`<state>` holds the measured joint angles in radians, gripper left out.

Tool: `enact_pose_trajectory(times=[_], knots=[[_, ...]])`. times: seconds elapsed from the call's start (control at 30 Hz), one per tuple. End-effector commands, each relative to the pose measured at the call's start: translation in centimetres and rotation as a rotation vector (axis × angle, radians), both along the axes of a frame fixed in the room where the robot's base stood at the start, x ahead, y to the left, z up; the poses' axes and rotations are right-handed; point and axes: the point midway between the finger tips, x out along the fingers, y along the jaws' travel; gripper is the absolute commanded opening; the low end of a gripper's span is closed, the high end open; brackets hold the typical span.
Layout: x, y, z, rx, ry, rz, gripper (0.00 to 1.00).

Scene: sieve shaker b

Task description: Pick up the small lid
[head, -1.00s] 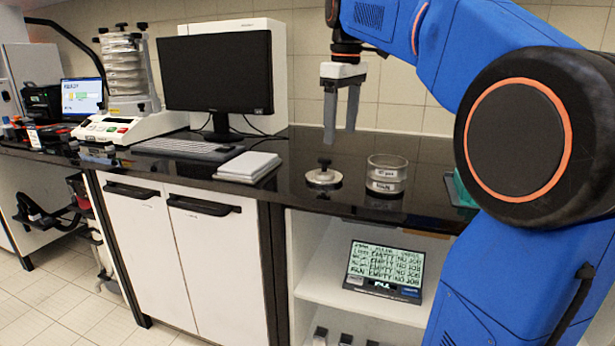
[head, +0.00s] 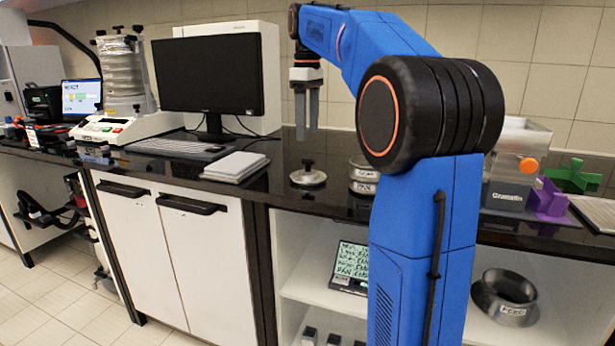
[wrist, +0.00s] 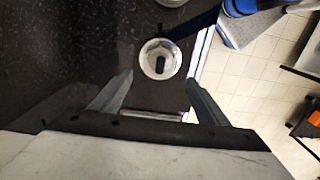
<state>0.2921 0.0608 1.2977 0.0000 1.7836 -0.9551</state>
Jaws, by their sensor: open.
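The small lid (head: 309,178) is a pale metal disc with a black knob on top. It lies flat on the black counter, left of the stacked sieve pans. In the wrist view the lid (wrist: 160,60) shows just beyond the space between the fingers, its dark knob near its middle. My gripper (head: 307,136) points down above the lid with its two grey fingers apart and nothing between them. The fingers also flank the lower middle of the wrist view (wrist: 160,84). A gap shows between the fingertips and the knob.
Close right of the lid stands a sieve pan stack (head: 364,177), partly behind my arm. A grey notebook stack (head: 236,166) lies to the left, before the monitor (head: 207,75). Further right are a hopper device (head: 515,165) and a purple piece (head: 547,200). A screen (head: 350,267) sits on the lower shelf.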

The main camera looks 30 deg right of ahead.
Motion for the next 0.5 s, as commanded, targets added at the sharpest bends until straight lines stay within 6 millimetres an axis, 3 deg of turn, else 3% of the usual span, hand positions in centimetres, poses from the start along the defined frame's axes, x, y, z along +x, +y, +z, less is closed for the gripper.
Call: enact_pose_trajectory(times=[0.23, 0.5], knots=[[-0.1, 0.0, -4.1, 0.000, 0.001, 0.000, 0.69], [0.0, 0.0, -5.9, 0.000, 0.000, 0.000, 0.69]])
